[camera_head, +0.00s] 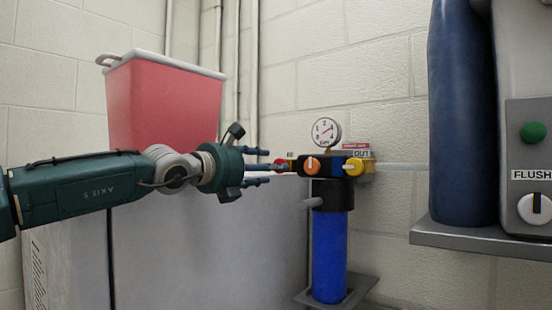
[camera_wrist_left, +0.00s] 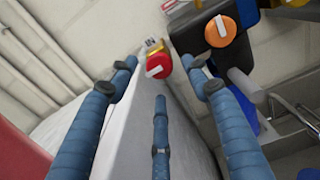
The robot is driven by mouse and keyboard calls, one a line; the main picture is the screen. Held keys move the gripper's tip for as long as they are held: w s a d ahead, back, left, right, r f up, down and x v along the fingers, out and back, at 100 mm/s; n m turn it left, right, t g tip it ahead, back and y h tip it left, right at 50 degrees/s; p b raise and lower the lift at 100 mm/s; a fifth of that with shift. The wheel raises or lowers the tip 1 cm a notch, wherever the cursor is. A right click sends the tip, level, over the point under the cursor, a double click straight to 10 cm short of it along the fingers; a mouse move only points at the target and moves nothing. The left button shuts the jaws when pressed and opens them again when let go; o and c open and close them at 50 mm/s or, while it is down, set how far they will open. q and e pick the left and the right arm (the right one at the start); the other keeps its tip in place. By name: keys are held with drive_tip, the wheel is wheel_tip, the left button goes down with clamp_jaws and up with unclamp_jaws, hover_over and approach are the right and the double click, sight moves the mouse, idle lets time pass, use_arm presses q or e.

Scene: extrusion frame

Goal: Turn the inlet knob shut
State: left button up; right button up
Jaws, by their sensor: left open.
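Contact cannot be told. My right gripper is not in view.
A blue filter bowl (camera_head: 329,255) hangs below. A red cooler (camera_head: 163,103) stands behind my arm; a blue cylinder (camera_head: 460,120) stands right.

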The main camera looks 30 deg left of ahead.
use_arm(q)
drive_tip(key=w+p, duration=0.1)
drive_tip(key=w, duration=0.3)
drive_tip(key=shift+d, duration=0.1)
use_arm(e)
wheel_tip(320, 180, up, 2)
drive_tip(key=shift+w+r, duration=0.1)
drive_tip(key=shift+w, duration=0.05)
use_arm(q)
drive_tip(key=shift+s, duration=0.1)
drive_tip(key=shift+f, duration=0.1)
drive_tip(key=c, duration=1.1)
drive_tip(key=shift+c, duration=0.2)
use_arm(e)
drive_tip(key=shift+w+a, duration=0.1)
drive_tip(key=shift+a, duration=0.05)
